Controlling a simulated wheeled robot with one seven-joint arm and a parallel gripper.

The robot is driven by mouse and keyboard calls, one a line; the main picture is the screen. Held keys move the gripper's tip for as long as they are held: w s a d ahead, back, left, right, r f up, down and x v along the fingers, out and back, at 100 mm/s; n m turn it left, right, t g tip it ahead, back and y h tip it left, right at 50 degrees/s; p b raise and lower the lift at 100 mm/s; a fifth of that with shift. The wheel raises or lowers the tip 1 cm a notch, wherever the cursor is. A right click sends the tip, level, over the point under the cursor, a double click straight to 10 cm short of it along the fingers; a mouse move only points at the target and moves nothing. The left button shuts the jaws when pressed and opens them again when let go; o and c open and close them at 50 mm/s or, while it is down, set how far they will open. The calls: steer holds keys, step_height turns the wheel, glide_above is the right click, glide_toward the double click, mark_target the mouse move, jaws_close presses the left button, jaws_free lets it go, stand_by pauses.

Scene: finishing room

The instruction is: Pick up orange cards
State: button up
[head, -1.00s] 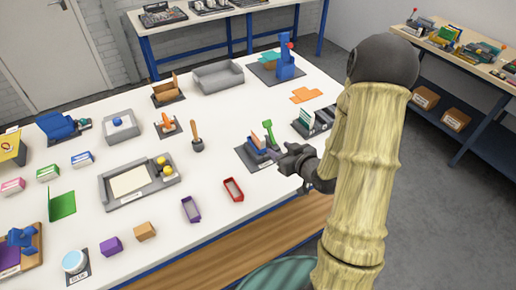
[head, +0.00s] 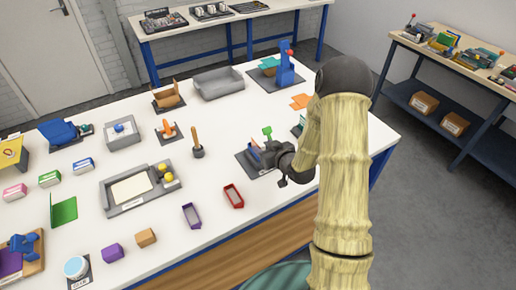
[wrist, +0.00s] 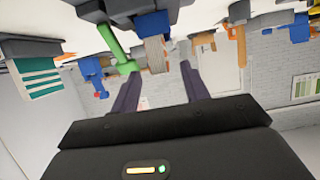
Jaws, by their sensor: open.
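Flat orange cards (head: 301,101) lie on the white table near its right edge, past my arm, which partly covers that area. I cannot tell how many there are. My gripper (head: 268,157) is at the front of the dark stand with the green-handled tool, well short of the orange cards. In the wrist view, which is upside down, my gripper (wrist: 158,88) has its two dark fingers spread apart with nothing visibly held. The green handle (wrist: 118,50) and a blue block (wrist: 152,25) are just beyond the fingers.
A holder with teal cards (wrist: 38,80) stands at the left of the wrist view; my arm hides most of it in the head view. A blue press (head: 286,66) stands behind the orange cards. A red tray (head: 233,195) and purple tray (head: 191,215) lie at the table's front.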

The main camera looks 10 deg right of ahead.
mark_target(258, 143)
steer(key=shift+w+a+p, duration=0.15)
steer(key=shift+w+p, duration=0.25)
steer(key=p+x, duration=0.1)
steer(key=x, duration=0.3)
steer(key=shift+w+f+p, duration=0.15)
steer(key=shift+f+p, duration=0.05)
steer(key=shift+p, duration=0.2)
steer(key=shift+c, duration=0.3)
jaws_close()
